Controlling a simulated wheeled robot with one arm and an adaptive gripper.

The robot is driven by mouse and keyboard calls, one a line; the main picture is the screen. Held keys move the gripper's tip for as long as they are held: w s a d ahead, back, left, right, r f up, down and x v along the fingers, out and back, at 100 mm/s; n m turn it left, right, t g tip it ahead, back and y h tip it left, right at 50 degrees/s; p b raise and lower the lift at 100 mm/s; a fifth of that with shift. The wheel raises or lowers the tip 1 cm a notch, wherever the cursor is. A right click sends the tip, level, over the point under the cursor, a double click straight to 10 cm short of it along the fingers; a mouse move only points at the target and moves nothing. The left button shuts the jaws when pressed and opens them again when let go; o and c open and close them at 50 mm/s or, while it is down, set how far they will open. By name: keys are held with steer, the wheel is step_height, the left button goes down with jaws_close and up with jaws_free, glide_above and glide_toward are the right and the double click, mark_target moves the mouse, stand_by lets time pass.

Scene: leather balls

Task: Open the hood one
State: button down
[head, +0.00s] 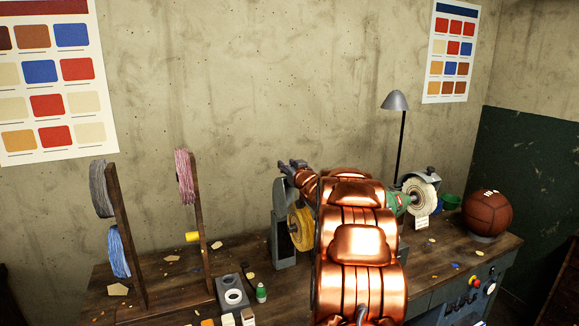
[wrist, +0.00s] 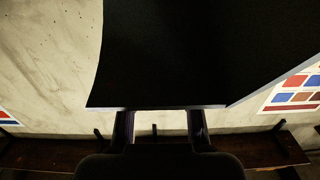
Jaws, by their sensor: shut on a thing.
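A buffing machine stands on the bench, partly hidden behind my copper-coloured arm. Its left end has a yellow wheel (head: 299,232) with a grey hood (head: 279,197) beside and above it. My gripper (head: 288,166) is at the top of this hood, small and partly hidden in the head view. In the wrist view, the hood shows as a large dark panel with a thin grey edge (wrist: 165,107). My gripper's fingers (wrist: 160,120) meet that edge and are shut on it. The right end has a pale wheel (head: 420,194) with a grey cover (head: 430,172) behind it.
Thread racks (head: 195,215) stand at the left of the wooden bench (head: 165,295). A brown ball (head: 487,213) rests at the right, near a lamp (head: 396,101). The wall is close behind.

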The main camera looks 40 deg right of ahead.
steer(key=shift+f, duration=0.1)
steer(key=c, duration=0.8)
jaws_free()
steer(key=shift+w, duration=0.1)
steer(key=v, duration=1.2)
